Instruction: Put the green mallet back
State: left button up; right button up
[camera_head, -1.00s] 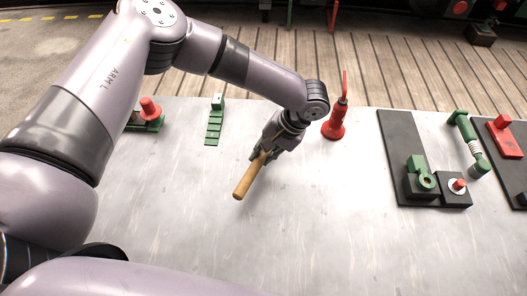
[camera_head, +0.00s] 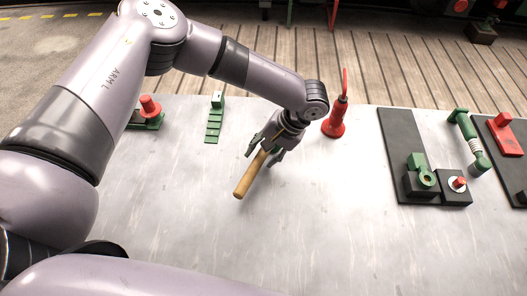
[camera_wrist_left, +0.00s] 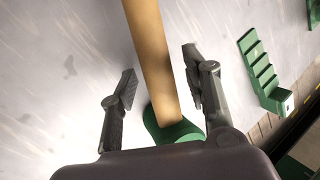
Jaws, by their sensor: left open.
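The mallet has a wooden handle (camera_head: 250,176) and a green head. It lies on the grey table, with the handle pointing toward the front left in the head view. In the left wrist view the handle (camera_wrist_left: 150,45) runs between my open fingers to the green head (camera_wrist_left: 172,130), which my gripper's body partly hides. My left gripper (camera_head: 264,152) is open around the handle near the head, with a gap on each side. In the wrist view its fingertips (camera_wrist_left: 160,85) stand apart. My right gripper is not in view.
A green stepped piece (camera_head: 215,118) stands behind left. A red bottle-like tool (camera_head: 335,120) stands close right of my left wrist. A dark board (camera_head: 397,135) with green and black fixtures is at the right. The table's front middle (camera_head: 320,220) is clear.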

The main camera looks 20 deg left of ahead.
pick_arm(q)
jog(key=v, duration=1.2)
